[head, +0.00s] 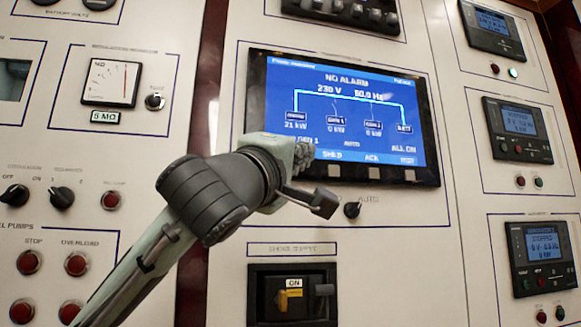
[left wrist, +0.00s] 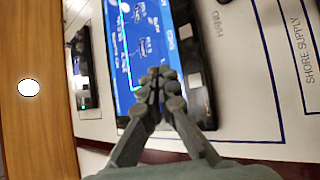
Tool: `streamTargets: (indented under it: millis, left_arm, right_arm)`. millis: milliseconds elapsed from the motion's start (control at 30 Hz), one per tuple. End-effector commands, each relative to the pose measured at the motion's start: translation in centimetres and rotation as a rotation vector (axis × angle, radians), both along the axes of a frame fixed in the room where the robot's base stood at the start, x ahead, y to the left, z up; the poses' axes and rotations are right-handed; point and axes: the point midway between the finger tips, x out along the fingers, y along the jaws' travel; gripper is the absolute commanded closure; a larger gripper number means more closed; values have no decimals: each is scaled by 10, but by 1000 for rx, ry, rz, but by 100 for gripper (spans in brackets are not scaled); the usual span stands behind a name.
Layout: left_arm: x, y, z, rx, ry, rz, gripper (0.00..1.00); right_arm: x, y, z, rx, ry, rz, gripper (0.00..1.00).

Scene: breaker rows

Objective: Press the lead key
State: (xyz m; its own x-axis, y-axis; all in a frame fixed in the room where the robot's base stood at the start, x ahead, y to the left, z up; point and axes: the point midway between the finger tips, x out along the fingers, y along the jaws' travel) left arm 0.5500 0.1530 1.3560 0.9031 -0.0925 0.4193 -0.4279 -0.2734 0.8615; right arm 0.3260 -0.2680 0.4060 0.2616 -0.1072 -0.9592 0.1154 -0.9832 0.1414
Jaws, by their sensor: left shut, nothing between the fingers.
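A dark-framed panel display (head: 350,100) with a lit blue screen reads "NO ALARM", "230 V" and "50.0 Hz". Grey keys line its lower edge, under labels such as SHED, ACK and TEST; the ACK key (head: 373,173) is clear. I see no key marked lead; the lower left of the display is hidden behind my left gripper (head: 304,152). That gripper is shut and empty, in front of the display's lower left part. In the left wrist view, the shut fingertips (left wrist: 160,88) overlap the display (left wrist: 150,45); contact cannot be told. My right gripper is not in view.
Smaller meters (head: 515,130) stand at the right. An analog gauge (head: 111,83), knobs and red buttons (head: 28,262) fill the left panels.

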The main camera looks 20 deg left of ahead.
Motion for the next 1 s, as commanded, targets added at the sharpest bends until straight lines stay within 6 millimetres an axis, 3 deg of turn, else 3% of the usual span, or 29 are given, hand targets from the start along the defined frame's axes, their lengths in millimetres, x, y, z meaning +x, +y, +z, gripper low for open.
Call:
streamTargets:
  millis: [300,433,667,1000]
  left_arm:
    - [38,25,-2,-2,4,-1,100]
    - [48,32,-2,-1,3,-1,100]
    - [54,37,-1,0,1,-1,100]
    - [54,37,0,0,1,-1,100]
  right_arm:
    - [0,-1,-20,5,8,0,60]
    - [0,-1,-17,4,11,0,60]
    - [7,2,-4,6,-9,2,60]
    - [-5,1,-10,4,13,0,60]
